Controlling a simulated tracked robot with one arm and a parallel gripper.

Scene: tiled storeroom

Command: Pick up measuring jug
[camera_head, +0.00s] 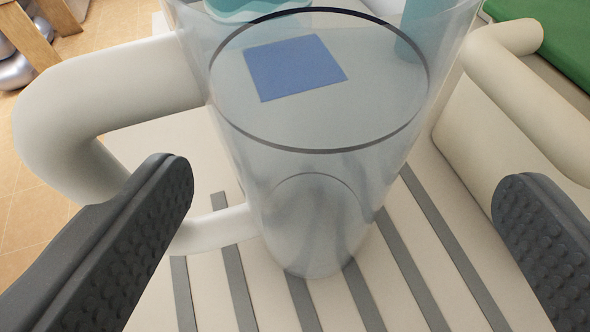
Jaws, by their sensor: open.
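The clear measuring jug (320,180) stands upright in the middle of the view, on a pale surface with grey stripes (420,270). A dark ring runs around its clear body. A thick off-white handle (60,110) curves out on its left. The jug's top is cut off by the upper edge of the frame. My gripper (345,190) is open, with one dark ribbed finger at the left and one at the right. The jug shows between the fingers, with a visible gap on both sides. The left fingertip overlaps the handle in the picture; I cannot tell whether they touch.
A rounded off-white rail (530,100) lies to the right of the jug, with a green surface (550,38) behind it. A flat blue square (295,68) shows through the jug. Tiled floor (30,210), wooden legs (30,35) and shiny round objects (15,70) lie at the left.

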